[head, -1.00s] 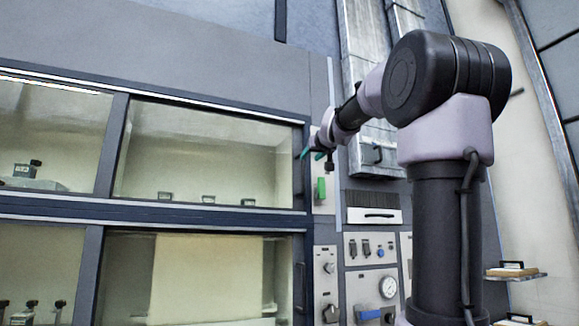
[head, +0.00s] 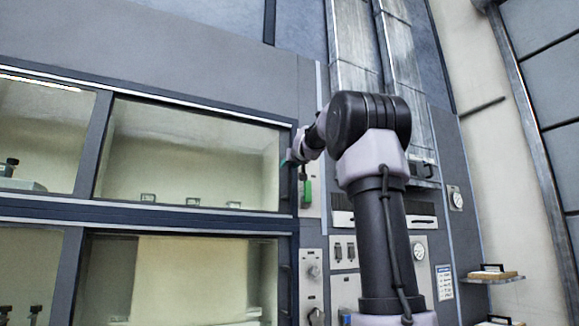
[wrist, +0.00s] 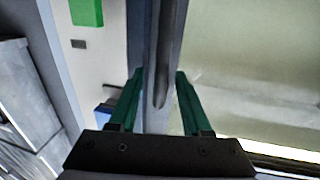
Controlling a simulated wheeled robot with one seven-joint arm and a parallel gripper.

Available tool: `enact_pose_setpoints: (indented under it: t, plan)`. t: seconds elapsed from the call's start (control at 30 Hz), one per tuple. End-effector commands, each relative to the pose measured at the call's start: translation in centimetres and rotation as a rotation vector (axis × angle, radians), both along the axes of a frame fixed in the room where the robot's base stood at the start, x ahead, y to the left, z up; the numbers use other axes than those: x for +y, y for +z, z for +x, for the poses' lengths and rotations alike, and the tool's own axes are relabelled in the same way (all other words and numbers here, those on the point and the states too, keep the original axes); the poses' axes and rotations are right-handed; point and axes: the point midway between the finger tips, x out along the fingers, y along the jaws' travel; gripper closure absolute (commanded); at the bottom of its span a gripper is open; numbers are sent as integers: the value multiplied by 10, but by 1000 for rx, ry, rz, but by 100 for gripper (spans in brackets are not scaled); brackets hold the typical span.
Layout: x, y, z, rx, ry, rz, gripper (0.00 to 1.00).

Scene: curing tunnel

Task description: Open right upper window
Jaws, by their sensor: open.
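The right upper window (head: 190,155) is a wide glass pane in a dark frame in the head view, and looks shut. Its grey upright handle (wrist: 163,60) shows in the wrist view, running along the frame beside the glass. My gripper (wrist: 160,75) is open, with one green finger on each side of the handle. The handle's rounded end lies between the fingers, and I cannot tell whether they touch it. In the head view my gripper (head: 288,161) is small at the right edge of the window frame, and the handle there is hard to make out.
A green block (head: 307,191) sits on the panel right of the frame, close below my gripper. The right lower window (head: 180,280) is beneath. Control panels with knobs and gauges stand to the right, partly behind my arm. A small shelf (head: 490,279) juts out at far right.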

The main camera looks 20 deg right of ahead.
Motion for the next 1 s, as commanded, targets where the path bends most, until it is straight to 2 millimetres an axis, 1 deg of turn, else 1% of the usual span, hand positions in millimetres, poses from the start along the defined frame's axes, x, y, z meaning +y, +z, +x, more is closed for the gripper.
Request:
enact_pose_setpoints:
  t: [0.13,0.17,0.2,0.27,0.3,1.0]
  plan:
    - [0,0,0,0,0,0,52]
    - [0,0,0,0,0,0,59]
    - [0,0,0,0,0,0,75]
    - [0,0,0,0,0,0,98]
    - [0,0,0,0,0,0,100]
    - [0,0,-1,0,0,0,100]
